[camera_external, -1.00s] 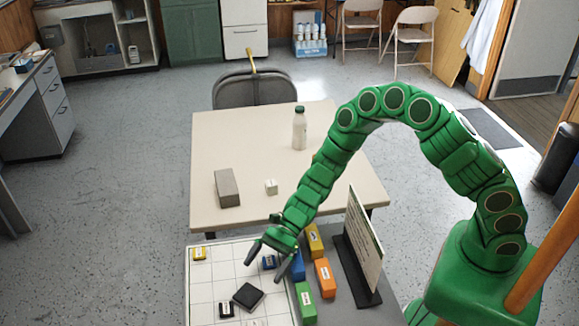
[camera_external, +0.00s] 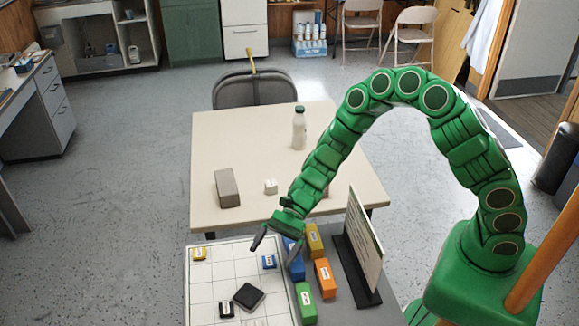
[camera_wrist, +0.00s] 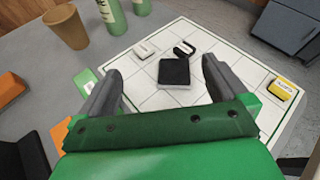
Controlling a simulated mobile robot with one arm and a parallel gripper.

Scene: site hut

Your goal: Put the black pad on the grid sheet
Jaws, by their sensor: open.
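The black pad (camera_external: 248,296) is a flat dark square lying on the white grid sheet (camera_external: 208,277), towards its front. The wrist view shows the pad (camera_wrist: 174,72) flat on the sheet (camera_wrist: 142,101), beyond my fingers. My gripper (camera_external: 276,256) is open and empty above the sheet's right part, near a small blue block (camera_external: 269,262) on it. The gripper is apart from the pad, up and to its right in the external view. In the wrist view, the pad shows between the two dark fingertips (camera_wrist: 162,68).
On the sheet are yellow (camera_external: 199,254) and black (camera_external: 226,310) blocks, plus a white block (camera_wrist: 146,49). Green (camera_external: 306,303), orange (camera_external: 325,278) and yellow (camera_external: 314,240) blocks stand right of it, before an upright sign (camera_external: 364,240). A cup (camera_wrist: 65,27) stands nearby.

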